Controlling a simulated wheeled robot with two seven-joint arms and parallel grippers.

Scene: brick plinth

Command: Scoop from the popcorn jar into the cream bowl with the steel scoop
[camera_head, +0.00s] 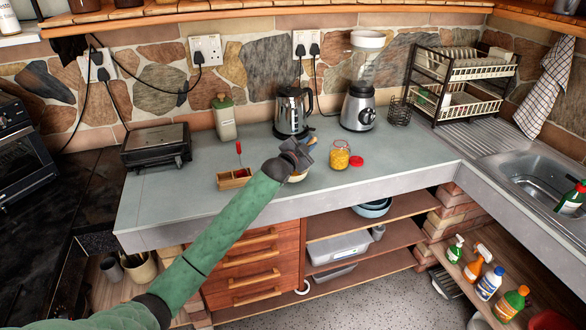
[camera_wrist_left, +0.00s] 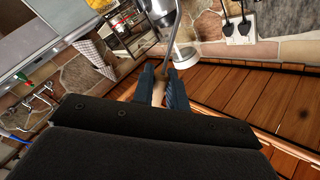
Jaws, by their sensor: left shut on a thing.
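The popcorn jar (camera_head: 339,157) stands open on the grey counter, full of yellow contents, with its red lid (camera_head: 356,161) lying beside it on the right. The cream bowl (camera_head: 298,178) sits left of the jar, mostly hidden under my left gripper (camera_head: 303,151). In the left wrist view my left gripper (camera_wrist_left: 160,88) is shut on the tan handle of the steel scoop (camera_wrist_left: 175,38), whose curved metal shaft runs away from the fingers. The scoop's head is not clear in either view. My right gripper is not in view.
A wooden caddy (camera_head: 234,178) with a red-handled tool stands left of the bowl. The kettle (camera_head: 292,111) and blender (camera_head: 358,107) stand behind, with a dish rack (camera_head: 460,82) at the back right. The counter right of the lid is clear.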

